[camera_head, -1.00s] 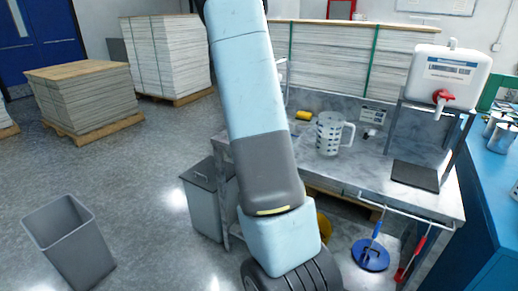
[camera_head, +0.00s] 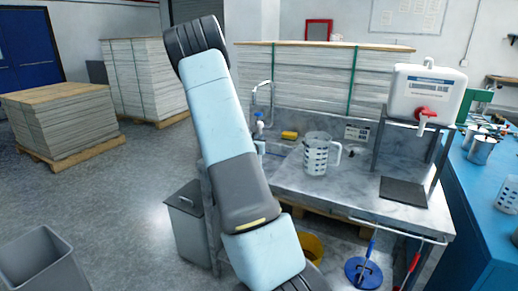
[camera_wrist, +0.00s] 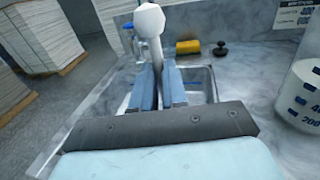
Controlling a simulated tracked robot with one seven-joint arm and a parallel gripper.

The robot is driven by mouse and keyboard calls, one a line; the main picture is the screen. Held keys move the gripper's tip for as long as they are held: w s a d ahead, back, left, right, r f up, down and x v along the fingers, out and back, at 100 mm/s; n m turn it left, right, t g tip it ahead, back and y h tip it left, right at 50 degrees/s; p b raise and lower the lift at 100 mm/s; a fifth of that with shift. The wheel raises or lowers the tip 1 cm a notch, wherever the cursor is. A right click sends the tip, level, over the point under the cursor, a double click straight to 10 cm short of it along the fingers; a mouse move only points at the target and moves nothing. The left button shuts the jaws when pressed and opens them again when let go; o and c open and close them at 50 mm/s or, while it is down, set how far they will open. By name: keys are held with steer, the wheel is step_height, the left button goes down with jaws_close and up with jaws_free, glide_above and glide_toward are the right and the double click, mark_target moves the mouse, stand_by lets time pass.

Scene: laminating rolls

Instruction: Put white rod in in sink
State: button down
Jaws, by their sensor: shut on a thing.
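In the wrist view, my gripper (camera_wrist: 160,88) is shut on the white rod (camera_wrist: 150,22), which stands up between the two blue-grey fingers with its wider knob end at the top. The rod's lower end is hidden by the fingers and wrist. The metal sink (camera_wrist: 207,84) lies behind and below the fingers, set in the grey marble-look counter; its near part is hidden by my wrist.
A yellow sponge-like item (camera_wrist: 188,47) and a black knob-like item (camera_wrist: 220,49) sit behind the sink. A measuring jug (camera_head: 316,155) stands to its right, also visible in the wrist view (camera_wrist: 300,95). A white tank (camera_head: 428,92) with a red tap stands further right.

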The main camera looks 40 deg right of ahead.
steer(key=shift+f, duration=1.95)
steer(key=c, duration=1.2)
jaws_free()
steer(key=shift+o, duration=0.2)
